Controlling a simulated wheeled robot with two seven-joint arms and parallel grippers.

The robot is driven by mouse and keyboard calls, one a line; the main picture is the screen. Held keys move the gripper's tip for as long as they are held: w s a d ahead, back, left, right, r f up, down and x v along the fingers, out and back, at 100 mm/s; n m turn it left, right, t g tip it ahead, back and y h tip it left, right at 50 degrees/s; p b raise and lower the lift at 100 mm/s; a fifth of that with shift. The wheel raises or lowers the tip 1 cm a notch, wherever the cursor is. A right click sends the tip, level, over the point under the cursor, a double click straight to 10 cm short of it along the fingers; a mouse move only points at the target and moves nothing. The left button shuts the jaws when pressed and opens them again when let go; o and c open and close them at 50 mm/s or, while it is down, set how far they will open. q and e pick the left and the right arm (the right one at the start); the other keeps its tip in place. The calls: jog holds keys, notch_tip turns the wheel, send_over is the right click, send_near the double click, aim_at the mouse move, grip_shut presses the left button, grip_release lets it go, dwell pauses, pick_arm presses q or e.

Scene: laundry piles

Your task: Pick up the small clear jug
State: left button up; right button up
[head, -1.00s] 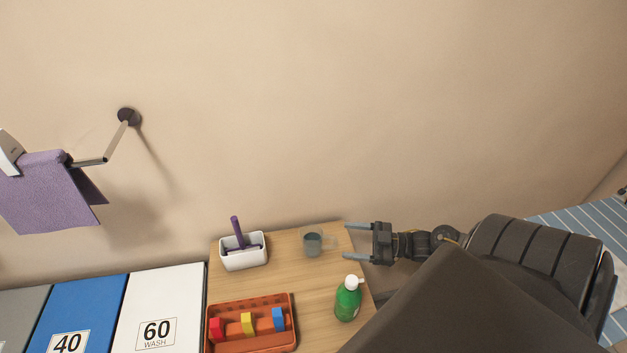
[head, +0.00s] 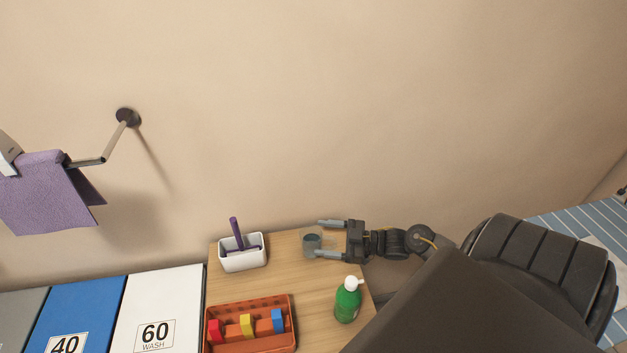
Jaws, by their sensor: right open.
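The small clear jug (head: 310,244) stands upright near the back of the wooden table, looking grey and see-through. My right gripper (head: 324,239) reaches in from the right with its two fingers open. The fingertips are at the jug's right side, one finger towards the wall and one towards the front. The front finger overlaps the jug's right edge in the head view, and I cannot tell whether it touches. The jug's handle side is partly hidden by the gripper. My left gripper is not in view.
On the wooden table (head: 285,278) are a white pot (head: 243,261) with a purple-handled tool, a green bottle (head: 347,303) with a white cap, and an orange tray (head: 262,343) of coloured blocks. The wall (head: 330,120) rises behind. Wash bins (head: 160,300) stand at left.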

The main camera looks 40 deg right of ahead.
grip_shut()
dwell(0.5)
jog(key=shift+r, duration=0.1)
